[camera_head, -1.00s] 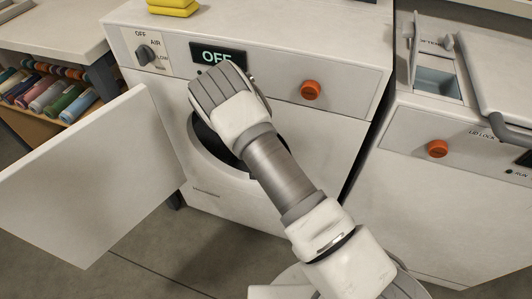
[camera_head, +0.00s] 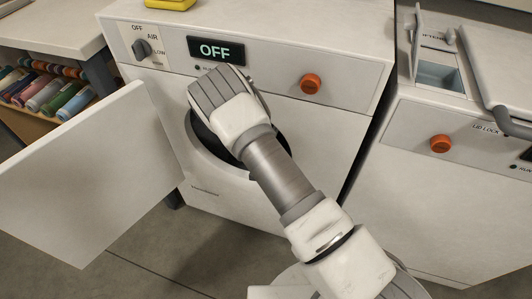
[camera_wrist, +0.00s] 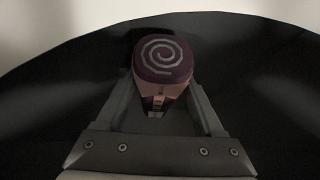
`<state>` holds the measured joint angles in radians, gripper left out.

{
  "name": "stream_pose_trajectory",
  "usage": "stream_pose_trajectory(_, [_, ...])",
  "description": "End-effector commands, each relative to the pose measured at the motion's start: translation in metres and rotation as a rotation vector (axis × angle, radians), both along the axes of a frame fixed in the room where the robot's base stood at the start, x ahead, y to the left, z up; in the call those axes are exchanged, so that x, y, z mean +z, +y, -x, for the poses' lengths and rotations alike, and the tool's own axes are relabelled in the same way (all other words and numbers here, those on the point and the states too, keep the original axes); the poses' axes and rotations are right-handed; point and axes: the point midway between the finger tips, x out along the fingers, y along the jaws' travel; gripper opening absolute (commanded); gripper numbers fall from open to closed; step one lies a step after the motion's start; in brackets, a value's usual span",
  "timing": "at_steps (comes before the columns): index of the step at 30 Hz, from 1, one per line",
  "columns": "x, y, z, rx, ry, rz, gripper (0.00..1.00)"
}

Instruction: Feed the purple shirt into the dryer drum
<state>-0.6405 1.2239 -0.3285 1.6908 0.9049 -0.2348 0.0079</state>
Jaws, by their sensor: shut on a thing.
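The purple shirt (camera_wrist: 163,57) shows in the wrist view as a dark purple bundle with a pale spiral on it. My gripper (camera_wrist: 160,102) is shut on it, with a finger on each side. Behind and around them is the dark inside of the dryer drum (camera_wrist: 55,95), with a pale rim area above. In the head view the round drum opening (camera_head: 205,143) is in the dryer front (camera_head: 225,205), and my arm reaches toward it. The arm hides my fingers and the shirt there.
The dryer door (camera_head: 95,180) stands open to the left. The dryer panel has a display (camera_head: 216,50) reading OFF, a dial (camera_head: 141,49) and an orange button (camera_head: 310,84). A yellow object (camera_head: 168,4) lies on top.

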Motion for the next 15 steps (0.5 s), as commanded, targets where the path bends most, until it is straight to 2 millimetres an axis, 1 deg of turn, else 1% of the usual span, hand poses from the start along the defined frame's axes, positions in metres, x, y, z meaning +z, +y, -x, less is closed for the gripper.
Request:
stream_pose_trajectory(1, [-0.0036, 0.0, -0.0004, 0.0, -0.001, 0.0, 0.05])
stream_pose_trajectory(5, [-0.0078, 0.0, -0.0005, 0.0, -0.001, 0.0, 0.05])
stream_pose_trajectory(14, [-0.0078, 0.0001, -0.0006, 0.001, -0.002, 0.0, 0.05])
stream_pose_trajectory(15, [-0.0078, 0.0001, -0.0006, 0.001, -0.002, 0.0, 0.77])
